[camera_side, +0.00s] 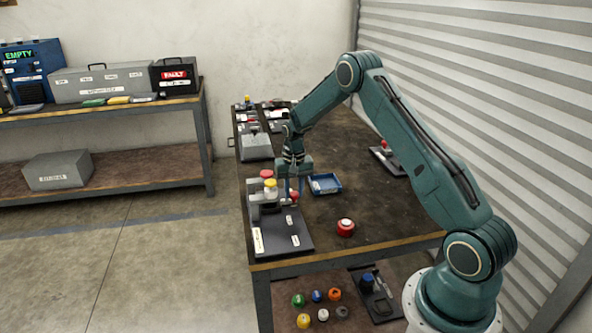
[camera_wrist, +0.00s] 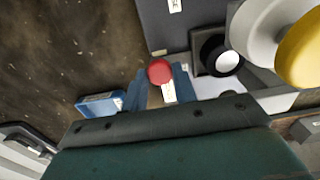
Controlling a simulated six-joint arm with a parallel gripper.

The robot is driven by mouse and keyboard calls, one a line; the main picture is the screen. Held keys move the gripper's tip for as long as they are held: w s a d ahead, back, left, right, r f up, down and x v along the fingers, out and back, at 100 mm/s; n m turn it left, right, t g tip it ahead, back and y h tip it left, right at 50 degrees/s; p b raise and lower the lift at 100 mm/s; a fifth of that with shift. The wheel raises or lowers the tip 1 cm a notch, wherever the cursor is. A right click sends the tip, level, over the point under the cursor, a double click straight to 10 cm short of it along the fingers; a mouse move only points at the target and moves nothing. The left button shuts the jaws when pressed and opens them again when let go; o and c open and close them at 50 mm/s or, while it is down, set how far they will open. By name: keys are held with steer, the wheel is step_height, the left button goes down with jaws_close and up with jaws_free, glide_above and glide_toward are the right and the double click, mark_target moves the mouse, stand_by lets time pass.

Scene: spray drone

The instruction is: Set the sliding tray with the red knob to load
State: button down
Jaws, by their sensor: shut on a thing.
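The red knob (camera_side: 294,195) is low at the right side of the grey device on a dark base plate (camera_side: 275,241). In the wrist view the red knob (camera_wrist: 159,71) shows between my two blue fingers, with a small white label beside it. My gripper (camera_side: 292,192) points down, its fingers shut on the red knob. The sliding tray itself is largely hidden by the gripper and device, and I cannot read its position labels.
A blue tray (camera_side: 325,184) lies to the right.

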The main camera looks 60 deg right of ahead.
steer(key=s+a, duration=1)
stand_by(0.4)
steer(key=c, duration=1.1)
jaws_free()
steer(key=shift+w+r, duration=0.1)
steer(key=shift+r, duration=0.3)
step_height(320, 180, up, 13)
steer(key=shift+r, duration=0.1)
